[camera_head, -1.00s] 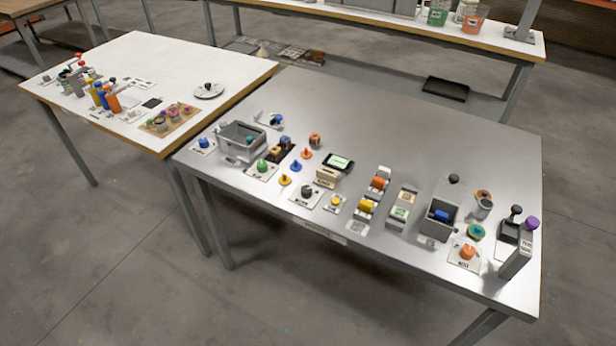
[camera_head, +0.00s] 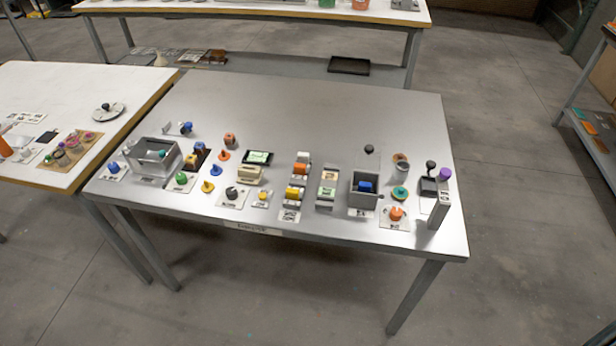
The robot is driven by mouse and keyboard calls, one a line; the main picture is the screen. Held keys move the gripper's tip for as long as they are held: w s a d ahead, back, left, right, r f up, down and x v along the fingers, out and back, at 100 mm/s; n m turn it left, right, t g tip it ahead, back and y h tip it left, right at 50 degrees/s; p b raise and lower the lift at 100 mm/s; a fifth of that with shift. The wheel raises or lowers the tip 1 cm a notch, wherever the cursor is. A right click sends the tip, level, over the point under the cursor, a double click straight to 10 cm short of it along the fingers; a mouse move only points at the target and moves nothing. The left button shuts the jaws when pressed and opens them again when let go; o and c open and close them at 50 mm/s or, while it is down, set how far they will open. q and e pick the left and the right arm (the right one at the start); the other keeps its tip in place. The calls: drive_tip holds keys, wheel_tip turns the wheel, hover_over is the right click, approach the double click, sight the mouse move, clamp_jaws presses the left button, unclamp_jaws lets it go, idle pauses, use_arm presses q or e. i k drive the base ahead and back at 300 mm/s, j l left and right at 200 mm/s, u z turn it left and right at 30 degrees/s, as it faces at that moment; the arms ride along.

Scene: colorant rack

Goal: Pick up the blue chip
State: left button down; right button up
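Several blue pieces are on the steel table (camera_head: 300,112), and I cannot tell which one is the blue chip. A small blue piece with a knob (camera_head: 215,170) stands between an orange one and a yellow one, left of the middle. Another blue knobbed piece (camera_head: 113,168) sits on a white card at the left edge. A blue item (camera_head: 186,128) lies behind the grey open bin. A blue block (camera_head: 365,187) is inside the dark grey box at the right. Neither of my grippers is in view.
A grey bin (camera_head: 137,157) stands at the left and a dark grey box (camera_head: 363,204) at the right. An upright grey block (camera_head: 439,210) is near the right corner. A white table (camera_head: 60,84) adjoins on the left. The steel table's back half is mostly clear.

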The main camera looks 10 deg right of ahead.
sight(363, 187)
drive_tip(key=l+u, duration=0.15)
drive_tip(key=u, duration=0.5)
drive_tip(key=k+l+u, duration=0.7)
drive_tip(key=l, duration=0.2)
drive_tip(key=k+l+u, duration=0.1)
drive_tip(key=k+l, duration=0.6)
drive_tip(key=l, duration=0.15)
